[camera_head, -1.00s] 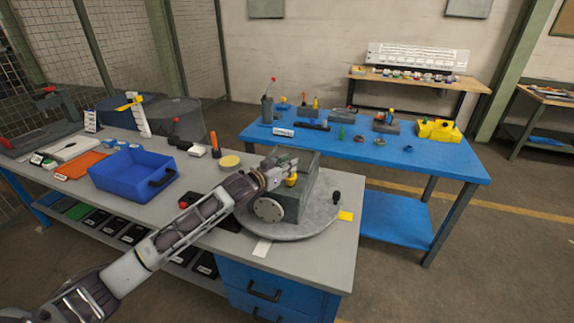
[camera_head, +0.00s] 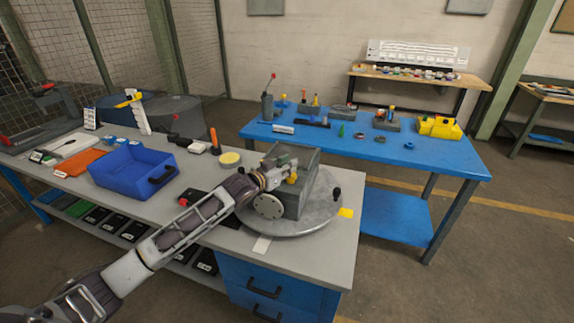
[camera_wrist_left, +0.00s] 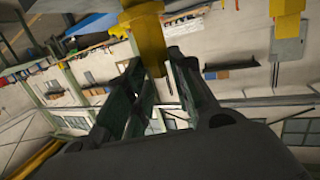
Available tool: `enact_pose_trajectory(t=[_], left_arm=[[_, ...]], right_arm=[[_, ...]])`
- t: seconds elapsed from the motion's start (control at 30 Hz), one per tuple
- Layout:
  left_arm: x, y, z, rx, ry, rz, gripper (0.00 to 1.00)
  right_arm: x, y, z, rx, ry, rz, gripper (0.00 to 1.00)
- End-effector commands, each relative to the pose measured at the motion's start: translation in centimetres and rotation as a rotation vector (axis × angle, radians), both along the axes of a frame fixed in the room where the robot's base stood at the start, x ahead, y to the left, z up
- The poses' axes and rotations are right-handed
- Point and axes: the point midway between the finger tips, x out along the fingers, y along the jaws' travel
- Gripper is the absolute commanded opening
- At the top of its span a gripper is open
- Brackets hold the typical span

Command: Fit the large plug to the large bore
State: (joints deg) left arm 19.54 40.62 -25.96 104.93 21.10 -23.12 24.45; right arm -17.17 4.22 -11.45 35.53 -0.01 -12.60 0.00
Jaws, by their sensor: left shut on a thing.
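The large plug appears to be the yellow piece (camera_head: 293,178) at the tip of my left gripper (camera_head: 286,171), which is shut on it beside the grey housing (camera_head: 311,183). In the left wrist view the yellow plug (camera_wrist_left: 148,40) stands between the two dark fingers (camera_wrist_left: 150,85), with a wider collar towards the top edge. A second yellow part (camera_wrist_left: 287,20) shows at the top right there. I cannot make out the large bore; the gripper covers part of the housing. I cannot tell whether the plug touches the housing. My right gripper is out of view.
The housing stands on a round grey plate (camera_head: 316,222) with a small black knob (camera_head: 337,193). A pale round disc (camera_head: 268,206) is on its near face. A blue bin (camera_head: 130,170) and a yellow round piece (camera_head: 229,159) are to the left. A blue table (camera_head: 440,160) stands behind.

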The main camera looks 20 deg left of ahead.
Motion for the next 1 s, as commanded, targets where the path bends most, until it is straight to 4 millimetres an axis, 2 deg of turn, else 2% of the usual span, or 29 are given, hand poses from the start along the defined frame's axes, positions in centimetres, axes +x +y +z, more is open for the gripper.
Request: enact_pose_trajectory(t=[0.53, 1.0], left_arm=[[0.0, 0.0, -0.8, 0.0, -0.001, 0.0, 0.0], [0.0, 0.0, -1.5, 0.001, -0.001, 0.0, 0.0]], right_arm=[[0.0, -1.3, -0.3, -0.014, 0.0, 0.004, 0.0], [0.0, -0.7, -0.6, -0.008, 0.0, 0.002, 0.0]])
